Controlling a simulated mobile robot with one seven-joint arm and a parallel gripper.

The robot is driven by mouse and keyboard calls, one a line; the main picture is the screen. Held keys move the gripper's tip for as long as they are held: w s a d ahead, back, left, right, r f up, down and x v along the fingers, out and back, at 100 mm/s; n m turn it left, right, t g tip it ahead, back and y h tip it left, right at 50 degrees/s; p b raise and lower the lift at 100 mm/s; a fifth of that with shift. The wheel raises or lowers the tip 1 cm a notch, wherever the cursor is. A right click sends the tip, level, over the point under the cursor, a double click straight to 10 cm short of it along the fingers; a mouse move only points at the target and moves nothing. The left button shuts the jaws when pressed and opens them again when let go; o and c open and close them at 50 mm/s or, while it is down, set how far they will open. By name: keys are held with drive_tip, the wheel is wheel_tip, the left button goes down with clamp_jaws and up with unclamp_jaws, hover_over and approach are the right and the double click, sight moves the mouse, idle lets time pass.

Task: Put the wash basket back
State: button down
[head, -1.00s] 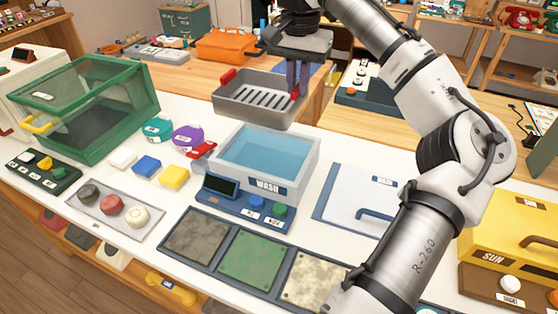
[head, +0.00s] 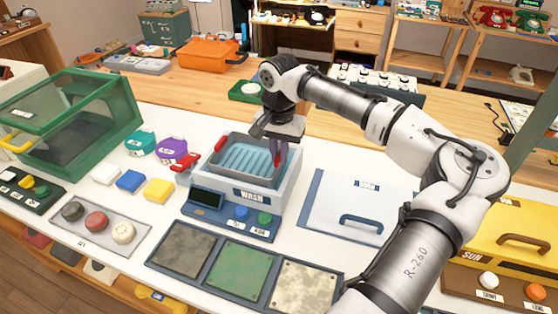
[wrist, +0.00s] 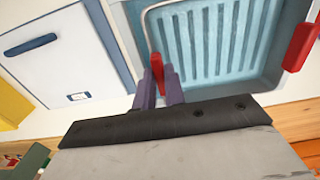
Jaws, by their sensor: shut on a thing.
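The grey wash basket (head: 228,165) with a slotted bottom and red handles sits inside the open wash tank (head: 286,190), its rim near the tank's top edge. In the wrist view the basket (wrist: 215,40) lies within the blue tank walls, with one red handle (wrist: 303,45) free at the right. My gripper (head: 279,160) is over the tank's right side, shut on the basket's near red handle (wrist: 157,72). Whether the basket rests on the tank floor cannot be told.
A white lid panel with a blue handle (head: 360,222) lies right of the tank. Coloured blocks (head: 129,181) and round pots (head: 140,143) stand to the left. A red object (head: 187,161) is beside the tank. Textured plates (head: 240,266) lie in front.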

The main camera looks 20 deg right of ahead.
drive_tip(key=shift+f, duration=1.85)
drive_tip(key=shift+f, duration=0.15)
drive_tip(key=c, duration=1.8)
unclamp_jaws()
drive_tip(key=shift+o, duration=0.2)
wheel_tip(320, 180, up, 12)
drive_tip(key=shift+r+b, duration=0.15)
drive_tip(key=shift+b, duration=0.45)
